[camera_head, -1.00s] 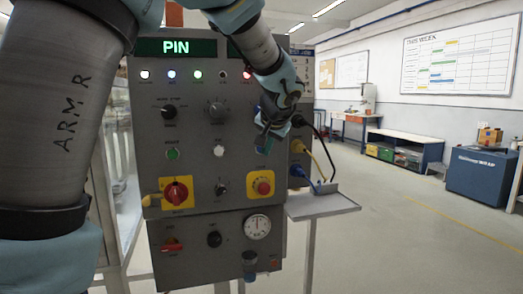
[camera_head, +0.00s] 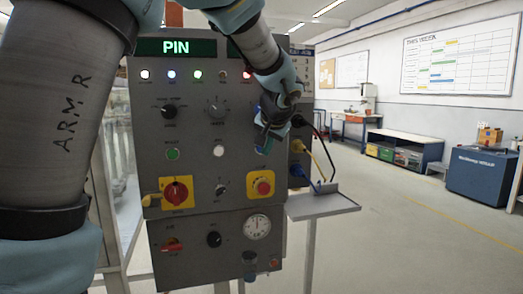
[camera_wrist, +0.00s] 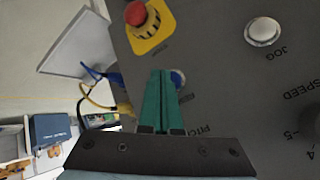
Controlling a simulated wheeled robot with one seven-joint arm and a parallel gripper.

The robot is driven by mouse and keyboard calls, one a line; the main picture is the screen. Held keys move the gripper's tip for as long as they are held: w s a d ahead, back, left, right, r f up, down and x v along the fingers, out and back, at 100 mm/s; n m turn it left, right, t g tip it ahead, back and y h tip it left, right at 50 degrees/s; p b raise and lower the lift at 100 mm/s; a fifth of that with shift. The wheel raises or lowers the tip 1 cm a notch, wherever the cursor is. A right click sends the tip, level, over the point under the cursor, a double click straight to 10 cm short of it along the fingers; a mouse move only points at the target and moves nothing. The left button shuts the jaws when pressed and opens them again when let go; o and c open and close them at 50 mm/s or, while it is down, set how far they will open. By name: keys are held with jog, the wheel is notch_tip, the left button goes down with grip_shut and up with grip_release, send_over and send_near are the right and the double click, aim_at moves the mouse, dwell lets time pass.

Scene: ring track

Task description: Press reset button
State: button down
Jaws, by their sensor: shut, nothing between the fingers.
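A grey control panel (camera_head: 190,118) stands in front of me. In the head view a bit of this blue button (camera_head: 264,148) shows below my gripper (camera_head: 262,136). The green fingers of my gripper (camera_wrist: 166,72) are shut and empty, close to the panel face; I cannot tell whether they touch it. A green button (camera_head: 172,154) and a white button (camera_head: 219,151), marked JOG in the wrist view, sit to the left in the same row.
A red emergency stop (camera_head: 263,187) on a yellow plate sits below the blue button. A red rotary switch (camera_head: 176,193) is at lower left. Blue and yellow cables (camera_head: 301,148) leave the panel's right side above a small shelf (camera_head: 322,206). Open floor lies to the right.

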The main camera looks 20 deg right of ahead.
jog(key=shift+w, duration=0.15)
jog(key=shift+w, duration=0.3)
jog(key=shift+w+d, duration=0.1)
jog(key=shift+w, duration=0.3)
dwell(0.8)
dwell(0.4)
jog(key=shift+s+b, duration=0.6)
jog(key=shift+s, duration=0.25)
jog(key=shift+s+a+b, duration=0.2)
jog(key=shift+s+b, duration=0.7)
jog(key=shift+s, duration=0.35)
jog(key=shift+s+a+b, duration=0.2)
jog(key=shift+s+b, duration=0.65)
jog(key=shift+s, duration=0.4)
